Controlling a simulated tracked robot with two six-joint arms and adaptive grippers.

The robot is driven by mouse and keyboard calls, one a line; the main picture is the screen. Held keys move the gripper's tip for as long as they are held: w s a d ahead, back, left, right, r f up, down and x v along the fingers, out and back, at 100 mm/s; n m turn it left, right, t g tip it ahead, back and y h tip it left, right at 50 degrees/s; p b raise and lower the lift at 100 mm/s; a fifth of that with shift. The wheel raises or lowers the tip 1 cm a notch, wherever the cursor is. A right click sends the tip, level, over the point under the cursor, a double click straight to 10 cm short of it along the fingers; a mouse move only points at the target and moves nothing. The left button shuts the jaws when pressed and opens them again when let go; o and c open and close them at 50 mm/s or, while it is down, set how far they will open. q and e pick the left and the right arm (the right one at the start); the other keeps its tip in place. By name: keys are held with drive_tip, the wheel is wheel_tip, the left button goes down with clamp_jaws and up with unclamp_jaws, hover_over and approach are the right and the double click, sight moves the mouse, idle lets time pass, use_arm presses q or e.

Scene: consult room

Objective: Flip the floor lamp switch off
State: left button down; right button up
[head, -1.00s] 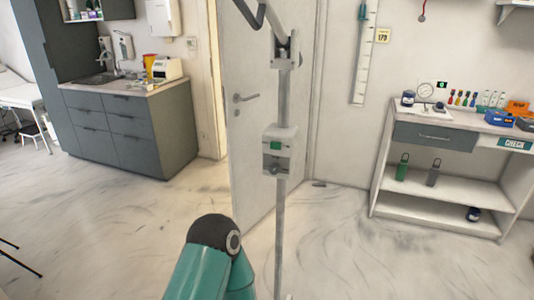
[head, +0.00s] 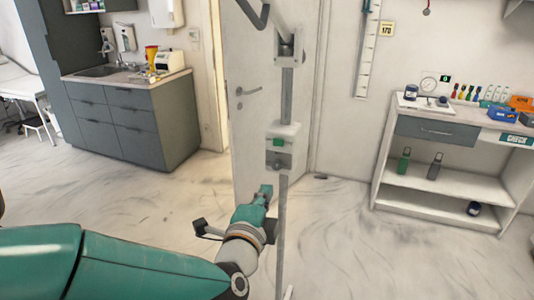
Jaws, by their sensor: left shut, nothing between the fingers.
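The floor lamp is a thin grey pole (head: 288,95) standing upright in the middle of the head view. On the pole sits a pale switch box (head: 283,130) with a green patch (head: 278,142) and a small knob-like part (head: 279,164) on its lower face. My left gripper (head: 266,190) is teal, shut and empty. In the picture it is just below and left of the switch box, apart from it. Its fingertips are small here, and its depth against the pole is hard to tell. My right gripper is not in view.
A door (head: 247,70) with a handle stands behind the pole. A grey cabinet with a sink (head: 130,120) is at the left. A shelf table (head: 460,185) with bottles and boxes is at the right. The floor between them is mostly clear.

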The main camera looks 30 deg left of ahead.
sight(273, 146)
use_arm(q)
drive_tip(key=r, duration=0.1)
drive_tip(key=s+a+r+y, duration=0.1)
drive_tip(key=shift+s+a+r, duration=0.1)
drive_tip(key=shift+s+r, duration=0.05)
drive_tip(key=shift+r, duration=0.15)
drive_tip(key=shift+m, duration=0.3)
drive_tip(key=p+x, duration=0.2)
drive_tip(key=x, duration=1.2)
